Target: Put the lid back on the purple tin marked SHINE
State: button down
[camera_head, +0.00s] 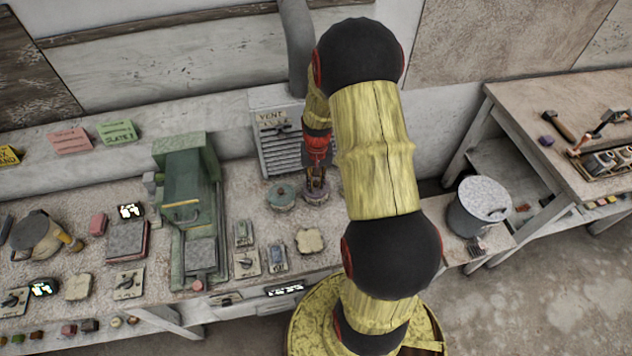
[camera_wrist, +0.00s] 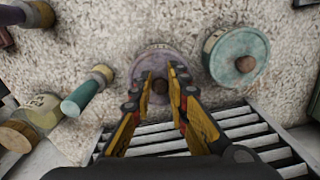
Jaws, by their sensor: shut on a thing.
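The purple tin (camera_head: 316,197) stands on the speckled bench in front of the vent, seen in the head view below my gripper (camera_head: 317,180). In the wrist view my gripper (camera_wrist: 160,80) points down at a round purple top (camera_wrist: 155,57), with a brown knob (camera_wrist: 160,86) between its fingers. My gripper is shut on this lid knob. The lid is over the tin, but I cannot tell whether it rests fully on the rim. No marking on the purple tin is readable from here.
A teal tin (camera_head: 281,195) with its own brown knob stands close beside the purple one; it also shows in the wrist view (camera_wrist: 232,50). The vent grille (camera_head: 282,150) is just behind. A green machine (camera_head: 190,195) stands to the left. Handled tools (camera_wrist: 88,92) lie nearby.

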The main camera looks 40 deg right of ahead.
jog(key=c, duration=1.6)
grip_release()
jog(key=shift+c, duration=0.2)
jog(key=shift+o, duration=0.9)
jog(key=o, duration=0.3)
jog(key=shift+r, duration=0.15)
jog(key=shift+r+p, duration=2.35)
jog(key=shift+r, duration=1)
jog(key=shift+c, duration=1.1)
